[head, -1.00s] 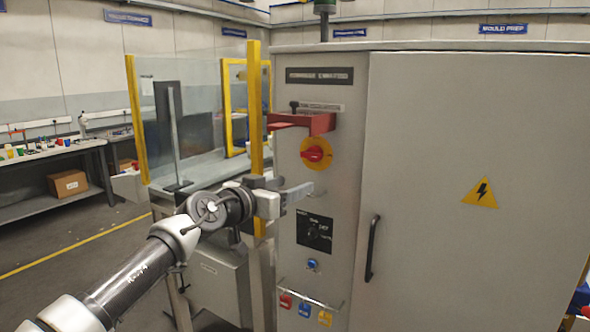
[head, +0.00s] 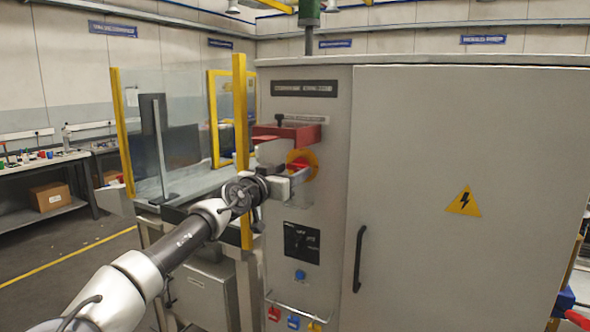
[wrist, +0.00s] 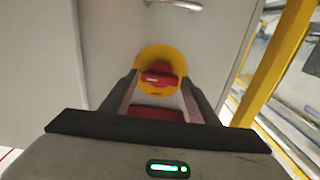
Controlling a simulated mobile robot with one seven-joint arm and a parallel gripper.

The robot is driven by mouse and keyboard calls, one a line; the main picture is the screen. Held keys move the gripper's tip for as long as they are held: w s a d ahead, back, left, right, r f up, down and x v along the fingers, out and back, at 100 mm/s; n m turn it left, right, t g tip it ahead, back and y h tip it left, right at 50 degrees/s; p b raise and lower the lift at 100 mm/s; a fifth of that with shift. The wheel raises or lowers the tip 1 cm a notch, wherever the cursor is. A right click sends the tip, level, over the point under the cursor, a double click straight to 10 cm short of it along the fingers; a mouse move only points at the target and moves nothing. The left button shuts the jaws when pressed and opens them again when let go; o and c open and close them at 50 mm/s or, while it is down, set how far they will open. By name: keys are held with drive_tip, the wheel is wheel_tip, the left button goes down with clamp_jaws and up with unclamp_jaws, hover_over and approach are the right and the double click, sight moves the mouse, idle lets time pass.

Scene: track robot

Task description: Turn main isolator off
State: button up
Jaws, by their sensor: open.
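The main isolator is a red rotary handle (wrist: 160,78) on a round yellow plate (wrist: 162,58), on the narrow left panel of the grey cabinet. In the wrist view the handle lies roughly crosswise between my fingers. In the head view my gripper (head: 298,175) partly covers the yellow plate (head: 313,161). My gripper is open, with one finger on each side of the handle in the wrist view (wrist: 160,88). I cannot tell whether the fingers touch the handle.
A red bracket (head: 300,132) juts out just above the isolator. The large cabinet door (head: 450,120) has a black handle (head: 359,260). A yellow post (head: 241,110) stands close left.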

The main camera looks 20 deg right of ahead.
drive_tip(key=shift+x, duration=1.2)
drive_tip(key=c, duration=0.7)
drive_tip(key=shift+c, duration=0.2)
